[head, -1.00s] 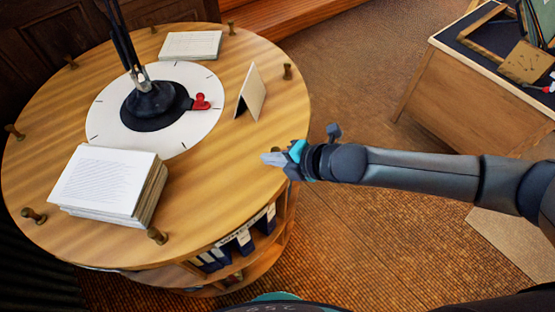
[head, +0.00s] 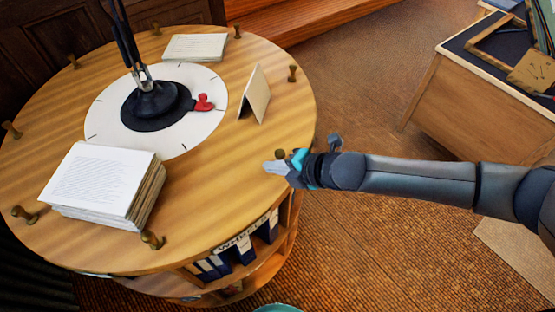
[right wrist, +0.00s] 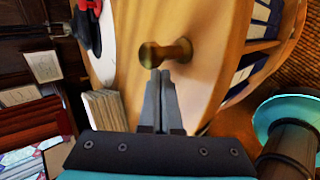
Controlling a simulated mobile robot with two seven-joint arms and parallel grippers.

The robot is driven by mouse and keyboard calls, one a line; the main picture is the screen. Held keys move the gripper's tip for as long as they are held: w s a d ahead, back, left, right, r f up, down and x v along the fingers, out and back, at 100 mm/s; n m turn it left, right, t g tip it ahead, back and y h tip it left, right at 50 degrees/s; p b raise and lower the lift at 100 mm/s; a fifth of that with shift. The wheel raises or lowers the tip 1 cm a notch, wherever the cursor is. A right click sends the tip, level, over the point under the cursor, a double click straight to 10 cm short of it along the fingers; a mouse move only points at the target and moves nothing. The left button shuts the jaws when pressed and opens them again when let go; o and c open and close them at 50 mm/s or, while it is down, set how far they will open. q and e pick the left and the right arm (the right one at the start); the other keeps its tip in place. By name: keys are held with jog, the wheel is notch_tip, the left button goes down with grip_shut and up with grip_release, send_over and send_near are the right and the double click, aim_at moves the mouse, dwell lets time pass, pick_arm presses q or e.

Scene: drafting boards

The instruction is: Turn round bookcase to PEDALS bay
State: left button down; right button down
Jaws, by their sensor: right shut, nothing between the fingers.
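The round bookcase (head: 205,165) has a wooden top with several brass pegs around its rim. A lower shelf bears blue binders (head: 243,249) under a label that seems to begin "WHE"; no PEDALS label is readable. A white dial (head: 105,108) with tick marks lies on top, with a red pointer-like piece (head: 204,103). My right gripper (head: 268,167) is shut and empty at the right rim, beside a peg (head: 280,155). In the right wrist view the fingertips (right wrist: 160,75) are right by that peg (right wrist: 165,52); contact cannot be told. My left gripper is not in view.
A paper stack (head: 105,185), a smaller stack (head: 195,46), a folded card (head: 255,95) and a dark lamp-like stand (head: 152,98) are on top. A wooden desk (head: 450,95) stands at the right. Brown floor (head: 355,90) lies clear between.

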jog(key=w+d, duration=0.1)
jog(key=w, duration=0.1)
jog(key=w+d, duration=0.1)
jog(key=w, duration=0.1)
jog(key=shift+d+r, duration=0.15)
jog(key=shift+d, duration=0.2)
jog(key=shift+w+d, duration=0.15)
jog(key=shift+w, duration=0.15)
jog(key=shift+s, duration=0.1)
jog(key=shift+n, duration=0.3)
jog(key=shift+w+g+b, duration=0.3)
jog(key=shift+w+b, duration=0.1)
jog(key=shift+b, duration=0.05)
jog(key=shift+w+d+b, duration=0.4)
jog(key=shift+w+d, duration=0.25)
jog(key=shift+w, duration=0.35)
jog(key=shift+w+d+f+y+b, duration=0.1)
jog(key=shift+w+f+y+b, duration=0.1)
jog(key=shift+w+y+b, duration=0.1)
jog(key=shift+w+d+n+b, duration=0.3)
jog(key=shift+w+b, duration=0.05)
jog(key=shift+w, duration=0.35)
jog(key=shift+w+d+r, duration=0.15)
jog(key=shift+d, duration=0.05)
